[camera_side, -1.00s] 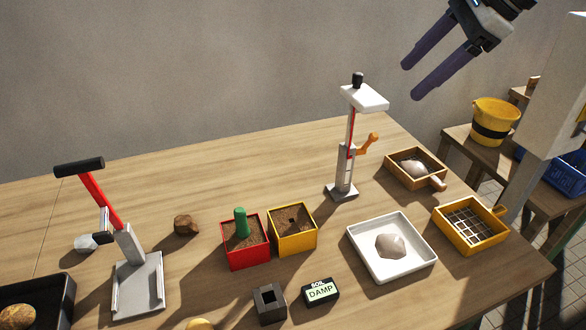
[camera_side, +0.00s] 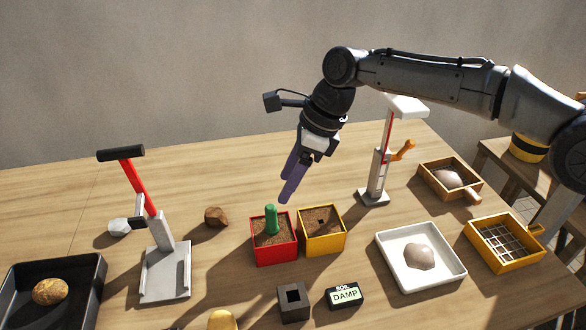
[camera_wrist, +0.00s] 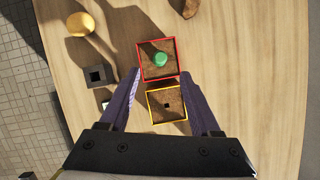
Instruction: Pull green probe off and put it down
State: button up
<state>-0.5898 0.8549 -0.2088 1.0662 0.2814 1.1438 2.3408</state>
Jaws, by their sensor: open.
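The green probe (camera_side: 271,220) stands upright in the soil of the red-rimmed box (camera_side: 275,256). In the wrist view the probe (camera_wrist: 161,59) shows from above, near the middle of the red box (camera_wrist: 141,62). My gripper (camera_side: 287,197) is open and empty, with purple fingers pointing down, above and slightly right of the probe in the side view. In the wrist view the fingers (camera_wrist: 163,78) are spread apart, with the yellow-rimmed box (camera_wrist: 183,110) between them and the probe just beyond. No contact with the probe shows.
The yellow box (camera_side: 326,248) touches the red box's right side and has a small hole in its soil. A black square holder (camera_side: 292,308) and a "SOIL DAMP" display (camera_side: 344,295) stand in front. A white tray (camera_side: 383,266) is at right. Bare table lies behind the boxes.

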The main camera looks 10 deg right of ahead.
aim_at(267, 219)
jog(key=x, duration=1.2)
jog(key=shift+r, duration=0.1)
grip_shut()
